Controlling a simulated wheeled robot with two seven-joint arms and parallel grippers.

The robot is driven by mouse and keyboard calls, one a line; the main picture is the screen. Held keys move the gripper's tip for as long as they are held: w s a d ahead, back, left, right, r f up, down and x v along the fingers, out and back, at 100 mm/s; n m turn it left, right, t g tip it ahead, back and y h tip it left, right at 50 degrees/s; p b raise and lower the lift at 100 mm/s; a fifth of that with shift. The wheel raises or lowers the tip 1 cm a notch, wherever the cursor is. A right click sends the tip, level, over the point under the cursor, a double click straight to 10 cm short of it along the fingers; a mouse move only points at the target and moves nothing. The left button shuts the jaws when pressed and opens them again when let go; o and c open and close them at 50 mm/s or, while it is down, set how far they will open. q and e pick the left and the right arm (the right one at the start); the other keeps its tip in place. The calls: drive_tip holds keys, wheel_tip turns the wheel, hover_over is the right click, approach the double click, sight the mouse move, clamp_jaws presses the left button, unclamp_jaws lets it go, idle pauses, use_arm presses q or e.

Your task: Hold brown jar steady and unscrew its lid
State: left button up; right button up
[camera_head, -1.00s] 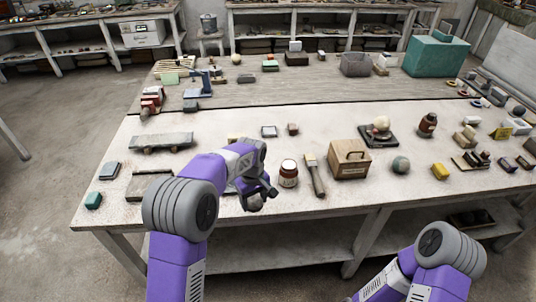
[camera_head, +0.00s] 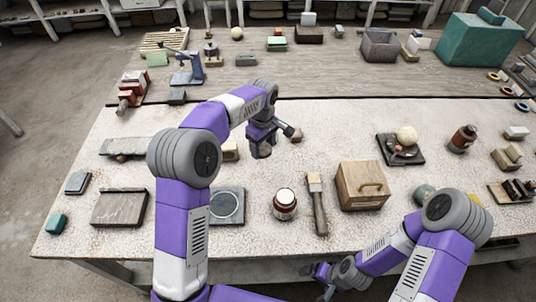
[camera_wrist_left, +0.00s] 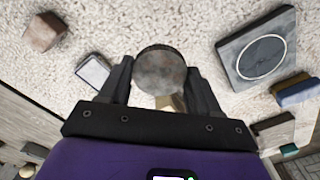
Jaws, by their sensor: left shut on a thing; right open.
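A second brown jar (camera_head: 463,139) with a dark top stands farther right. My left gripper (camera_head: 262,150) is behind the nearer jar and to its left, apart from it. It is shut on a round mottled grey thing (camera_wrist_left: 160,70), seen between the fingers in the left wrist view. My right gripper (camera_head: 318,272) is open in front of the bench edge, below the nearer jar. It appears empty.
A small brown block (camera_wrist_left: 43,32) lies near my left gripper. Bare bench lies between that gripper and the jar.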

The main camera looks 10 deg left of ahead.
sight(263, 170)
use_arm(q)
drive_tip(key=shift+f, duration=0.4)
drive_tip(key=f, duration=0.1)
drive_tip(key=f+b, duration=0.1)
drive_tip(key=f, duration=0.2)
drive_tip(key=shift+s, duration=0.25)
drive_tip(key=shift+w+f+b, duration=0.15)
drive_tip(key=shift+f+b, duration=0.55)
drive_tip(key=shift+f, duration=1.85)
drive_tip(key=shift+f, duration=0.1)
drive_tip(key=o, duration=1.2)
